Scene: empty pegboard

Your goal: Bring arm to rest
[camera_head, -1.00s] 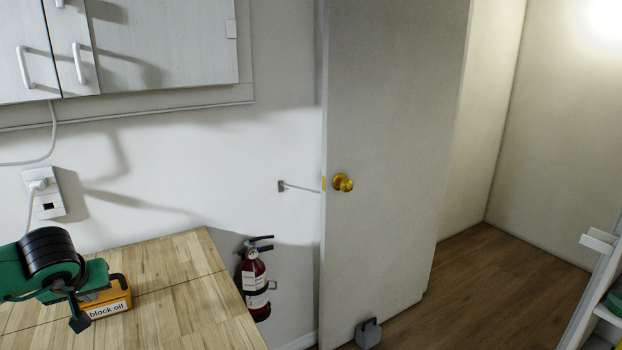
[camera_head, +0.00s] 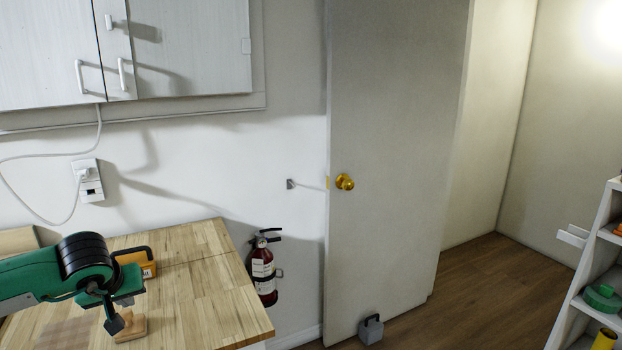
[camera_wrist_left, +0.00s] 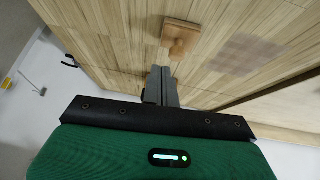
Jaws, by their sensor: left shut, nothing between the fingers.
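My left arm (camera_head: 40,276) is green with black rings and comes in from the left over the wooden workbench. My left gripper (camera_head: 114,326) is dark and points down above the bench top. Its fingers are shut with nothing between them. It also shows in the left wrist view (camera_wrist_left: 161,80), where the closed fingers point towards the bench. A small wooden piece (camera_head: 131,327) sits on the bench right by the fingertips in the head view; the left wrist view shows it (camera_wrist_left: 181,38) a little beyond them, apart. My right gripper is not in view.
The wooden bench (camera_head: 215,290) carries an orange box (camera_head: 143,263) behind my arm. A fire extinguisher (camera_head: 263,270) hangs beside the bench. A grey door (camera_head: 390,140) has a grey weight (camera_head: 370,329) at its foot. A white shelf (camera_head: 590,270) stands at the right; floor between is clear.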

